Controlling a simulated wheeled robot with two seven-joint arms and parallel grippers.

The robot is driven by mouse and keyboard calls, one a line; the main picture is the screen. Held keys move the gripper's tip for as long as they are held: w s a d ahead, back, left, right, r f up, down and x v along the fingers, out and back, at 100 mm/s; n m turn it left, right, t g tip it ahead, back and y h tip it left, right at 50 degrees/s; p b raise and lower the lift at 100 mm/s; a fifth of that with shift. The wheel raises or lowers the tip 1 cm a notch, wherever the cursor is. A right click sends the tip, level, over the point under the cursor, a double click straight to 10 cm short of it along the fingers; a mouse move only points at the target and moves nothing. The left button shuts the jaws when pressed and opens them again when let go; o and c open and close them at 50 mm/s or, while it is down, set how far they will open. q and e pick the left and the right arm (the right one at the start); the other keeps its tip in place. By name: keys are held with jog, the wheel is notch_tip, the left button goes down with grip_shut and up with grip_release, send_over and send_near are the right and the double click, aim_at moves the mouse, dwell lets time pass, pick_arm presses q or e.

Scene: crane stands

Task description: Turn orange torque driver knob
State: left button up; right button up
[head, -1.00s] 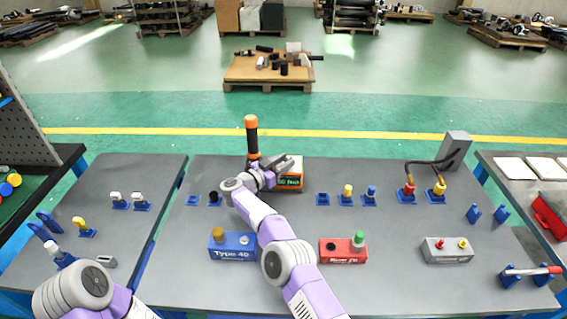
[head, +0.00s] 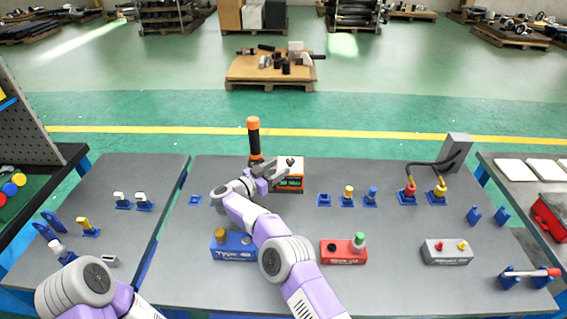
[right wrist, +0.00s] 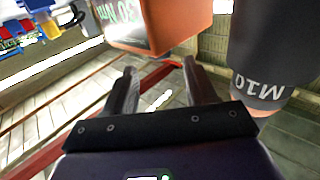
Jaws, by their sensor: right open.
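The torque driver (head: 254,140) stands upright at the back of the middle table, with a black shaft and an orange top. Beside it on the right is an orange box (head: 298,184) with a white top, a small dark knob (head: 290,161) and a green display. My right gripper (head: 279,166) is open and empty, in front of the driver and at the box's left side. In the right wrist view, the open fingers (right wrist: 160,72) have the orange box (right wrist: 165,35) above them and a dark cylinder marked M10 (right wrist: 265,60) to the right, with nothing between them. My left gripper is out of view.
A blue Type 40 block (head: 231,254) and a red block (head: 343,258) stand in front, beside my right forearm.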

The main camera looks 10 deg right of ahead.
jog(key=shift+v, duration=1.7)
